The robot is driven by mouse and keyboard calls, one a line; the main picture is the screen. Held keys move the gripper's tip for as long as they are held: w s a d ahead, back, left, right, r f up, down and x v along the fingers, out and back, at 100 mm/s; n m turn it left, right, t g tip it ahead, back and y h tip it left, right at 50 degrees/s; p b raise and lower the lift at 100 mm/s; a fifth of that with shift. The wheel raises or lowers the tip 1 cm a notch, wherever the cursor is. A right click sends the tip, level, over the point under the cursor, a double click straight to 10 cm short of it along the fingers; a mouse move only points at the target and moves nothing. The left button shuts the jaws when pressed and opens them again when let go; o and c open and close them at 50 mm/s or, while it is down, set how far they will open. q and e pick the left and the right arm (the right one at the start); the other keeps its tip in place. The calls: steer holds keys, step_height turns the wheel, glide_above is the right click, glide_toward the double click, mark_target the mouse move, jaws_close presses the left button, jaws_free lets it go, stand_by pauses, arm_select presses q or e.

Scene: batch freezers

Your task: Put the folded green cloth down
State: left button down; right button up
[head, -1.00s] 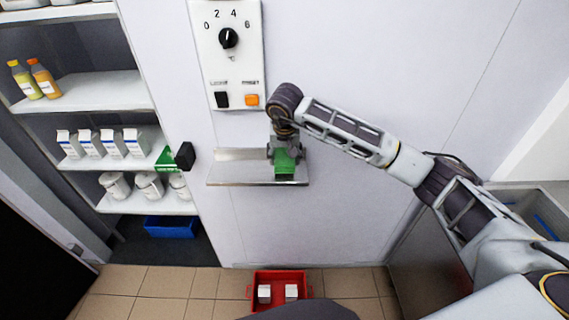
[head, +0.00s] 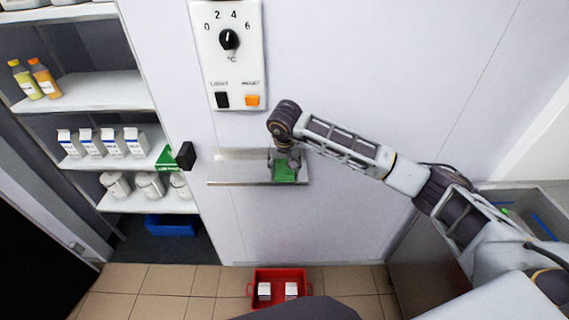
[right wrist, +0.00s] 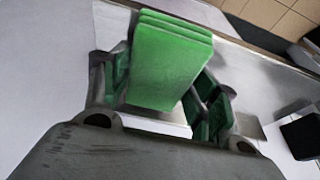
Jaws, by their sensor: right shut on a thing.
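The folded green cloth (head: 285,172) is at the right part of a narrow metal wall shelf (head: 232,170). My right gripper (head: 285,160) is above it, pointing down, shut on it. In the right wrist view the cloth (right wrist: 170,65) shows as several stacked layers between the two fingers (right wrist: 165,95). Whether its underside touches the shelf I cannot tell. My left gripper is not in view.
A control panel (head: 228,60) with a dial and two switches is on the wall above the shelf. Open shelving (head: 100,90) with bottles, cartons and tubs stands at left. A red crate (head: 279,275) with white cartons is on the floor below. The shelf's left part is bare.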

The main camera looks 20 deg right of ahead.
mark_target(284, 172)
steer(key=shift+f, duration=0.15)
steer(key=o, duration=0.9)
steer(key=b+v, duration=0.2)
steer(key=v, duration=0.8)
steer(key=shift+b+v, duration=0.35)
steer(key=shift+v, duration=0.8)
